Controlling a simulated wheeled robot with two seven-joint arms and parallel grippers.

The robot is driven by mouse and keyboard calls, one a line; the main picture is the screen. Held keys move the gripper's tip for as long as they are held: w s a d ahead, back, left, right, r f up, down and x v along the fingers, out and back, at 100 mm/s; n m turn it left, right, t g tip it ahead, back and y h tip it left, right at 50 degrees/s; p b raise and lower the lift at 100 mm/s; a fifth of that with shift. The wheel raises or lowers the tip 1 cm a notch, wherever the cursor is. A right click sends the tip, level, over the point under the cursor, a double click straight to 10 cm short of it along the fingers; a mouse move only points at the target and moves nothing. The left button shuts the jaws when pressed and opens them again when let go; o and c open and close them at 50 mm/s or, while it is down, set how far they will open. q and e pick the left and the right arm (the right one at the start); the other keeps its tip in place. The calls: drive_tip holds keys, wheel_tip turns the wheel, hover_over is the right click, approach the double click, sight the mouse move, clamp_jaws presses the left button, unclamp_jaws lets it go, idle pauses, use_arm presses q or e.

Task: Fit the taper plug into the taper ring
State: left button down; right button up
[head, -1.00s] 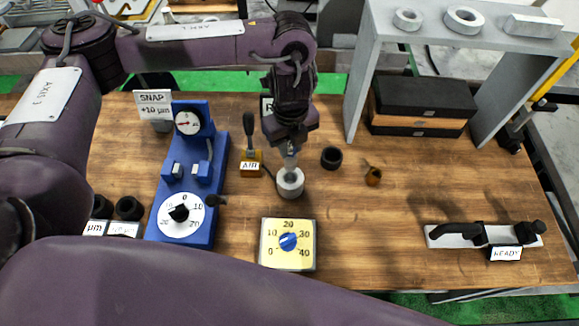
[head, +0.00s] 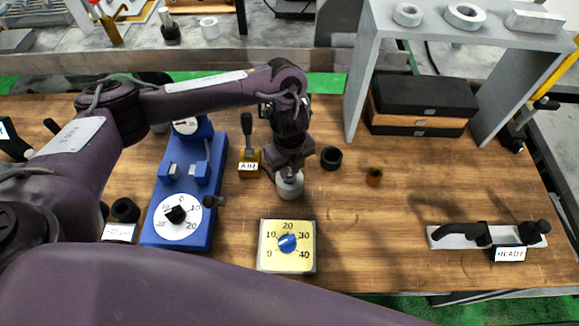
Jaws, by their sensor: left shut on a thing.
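My left gripper (head: 291,166) points down right above the taper ring and is shut on the taper plug. The taper ring (head: 290,190) is a short pale grey cylinder standing on the wooden bench. The plug is almost wholly hidden between the jaws and the ring, so I cannot tell how deep it sits. The gripper also covers the ring's far rim. My right gripper is not in view.
A yellow dial box (head: 287,246) is in front. A black ring (head: 331,158) and a small brass piece (head: 374,176) lie right. The right bench middle is clear.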

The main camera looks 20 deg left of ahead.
use_arm(q)
drive_tip(key=shift+f, duration=0.1)
drive_tip(key=c, duration=1.6)
unclamp_jaws()
drive_tip(key=shift+f, duration=0.1)
drive_tip(key=shift+c, duration=0.2)
drive_tip(key=o, duration=0.4)
drive_tip(key=shift+o, duration=0.2)
drive_tip(key=shift+r, duration=0.3)
wheel_tip(320, 180, up, 11)
drive_tip(key=shift+f+p, duration=0.2)
drive_tip(key=shift+p, duration=0.45)
drive_tip(key=shift+r, duration=0.6)
